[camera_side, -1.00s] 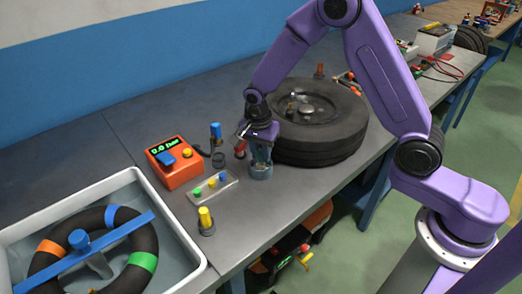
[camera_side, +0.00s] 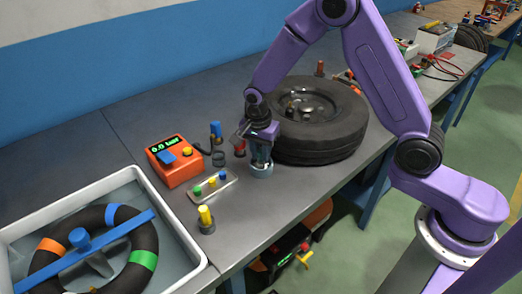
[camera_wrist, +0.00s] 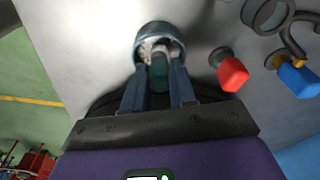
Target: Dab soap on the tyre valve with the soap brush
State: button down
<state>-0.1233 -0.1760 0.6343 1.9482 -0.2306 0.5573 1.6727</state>
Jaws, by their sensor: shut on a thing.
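A wheel with a black tyre (camera_side: 325,143) lies flat on the bench, right of my gripper. Small upright parts stand near its hub; I cannot tell which one is the valve. A blue-grey pot (camera_side: 262,171) stands on the bench at the tyre's near left side; it also shows in the wrist view (camera_wrist: 140,37), with pale stuff inside. My gripper (camera_side: 262,156) points down over this pot. In the wrist view its fingers (camera_wrist: 158,92) are shut on the soap brush's dark green handle (camera_wrist: 158,75). The brush's lower end is in the pot and its bristles are not clear.
A red-capped part (camera_side: 240,149) stands close left of my gripper, with a blue-capped one (camera_side: 215,131) beyond. An orange gauge box (camera_side: 174,160), a small tray (camera_side: 213,188) of coloured pieces and a yellow-capped part (camera_side: 205,217) stand farther left. A water tub (camera_side: 185,238) is at front left.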

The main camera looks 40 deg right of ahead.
jog(key=shift+f, duration=0.1)
jog(key=shift+r, duration=3.55)
jog(key=shift+d+r, duration=0.35)
jog(key=shift+r, duration=0.05)
jog(key=s+d+r+n, duration=0.4)
jog(key=d+r+n, duration=0.5)
jog(key=n, duration=0.1)
jog(key=w+d+r, duration=0.2)
jog(key=w+d, duration=0.6)
jog(key=w, duration=0.3)
jog(key=shift+t+y, duration=0.4)
jog(key=shift+s+f, duration=0.15)
jog(key=shift+f, duration=1.25)
jog(key=shift+s+f, duration=0.1)
jog(key=shift+f, duration=1.3)
jog(key=shift+f, duration=0.55)
